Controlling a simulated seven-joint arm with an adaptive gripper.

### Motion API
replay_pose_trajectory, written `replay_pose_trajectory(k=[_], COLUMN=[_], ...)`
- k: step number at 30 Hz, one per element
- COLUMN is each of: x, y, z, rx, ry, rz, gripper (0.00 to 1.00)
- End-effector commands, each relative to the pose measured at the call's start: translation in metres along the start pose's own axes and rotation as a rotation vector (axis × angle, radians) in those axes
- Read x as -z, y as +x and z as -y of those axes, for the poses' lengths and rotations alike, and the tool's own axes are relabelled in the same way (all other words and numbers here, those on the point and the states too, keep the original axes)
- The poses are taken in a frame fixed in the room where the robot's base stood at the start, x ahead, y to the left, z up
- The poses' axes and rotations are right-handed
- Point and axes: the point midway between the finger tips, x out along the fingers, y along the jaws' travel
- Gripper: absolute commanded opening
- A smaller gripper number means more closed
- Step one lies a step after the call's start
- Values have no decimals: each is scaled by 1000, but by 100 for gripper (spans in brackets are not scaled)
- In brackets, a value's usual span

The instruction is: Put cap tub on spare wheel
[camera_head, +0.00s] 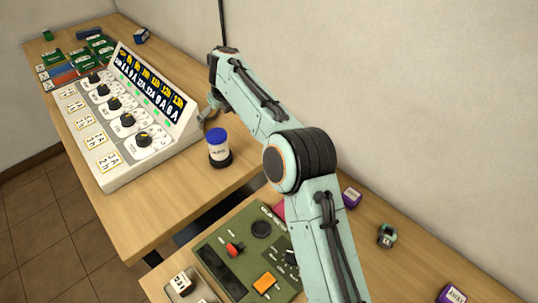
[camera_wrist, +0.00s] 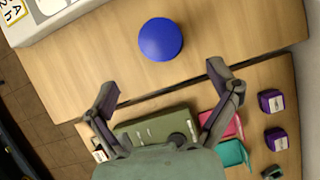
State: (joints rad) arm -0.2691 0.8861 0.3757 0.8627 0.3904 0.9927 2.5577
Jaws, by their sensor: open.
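The cap tub (camera_head: 218,149) is white with a blue lid and stands upright on the wooden bench, right of the white control panel. A dark round piece (camera_head: 220,162) shows at its foot, seemingly a small black wheel under it. I cannot tell for sure that this is the spare wheel. In the wrist view only the tub's blue lid (camera_wrist: 160,39) shows, ahead of the fingertips and apart from them. My gripper (camera_wrist: 161,77) is open, with nothing between its fingers.
A white panel with knobs and a lit display (camera_head: 130,120) stands left of the tub. Green and blue boxes (camera_head: 88,52) lie behind it. A green device (camera_head: 225,260), purple boxes (camera_head: 351,196) and a small teal item (camera_head: 387,235) are on the nearer table, across a gap.

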Motion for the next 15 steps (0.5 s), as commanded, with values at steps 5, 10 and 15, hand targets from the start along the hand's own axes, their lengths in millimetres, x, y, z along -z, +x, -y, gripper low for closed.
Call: replay_pose_trajectory(k=[5, 10, 15], x=[1, 22, 110], y=[-2, -40, -119], z=[0, 4, 13], rx=[1, 25, 8], ry=[-10, -314, -1011], rz=[-1, -41, -185], gripper=[88, 88, 88])
